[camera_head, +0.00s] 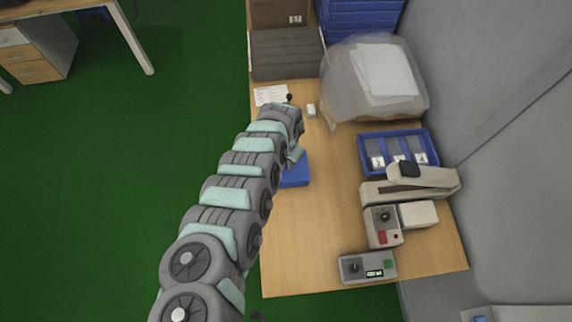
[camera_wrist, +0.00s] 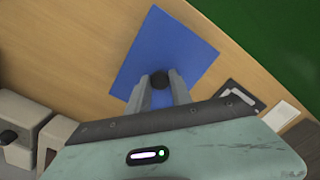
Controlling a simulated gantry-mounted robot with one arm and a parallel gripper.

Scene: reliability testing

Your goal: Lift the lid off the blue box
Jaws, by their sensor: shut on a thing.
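The blue box (camera_head: 296,176) is on the wooden table, partly hidden under my arm in the head view. In the wrist view its flat blue lid (camera_wrist: 155,42) is seen from above, with a round black knob (camera_wrist: 159,79) on it. My gripper (camera_wrist: 160,86) is shut on the black knob, with a finger on either side. In the head view my arm hides the fingers and the knob. The box's sides are mostly hidden, and I cannot tell whether the lid sits on the box or is raised.
A blue compartment tray (camera_head: 434,146), a long pale grey device (camera_head: 440,178) and two control boxes (camera_head: 384,228) (camera_head: 366,267) stand at the right. A clear bag (camera_head: 340,85) and dark grey box (camera_head: 285,55) are at the back.

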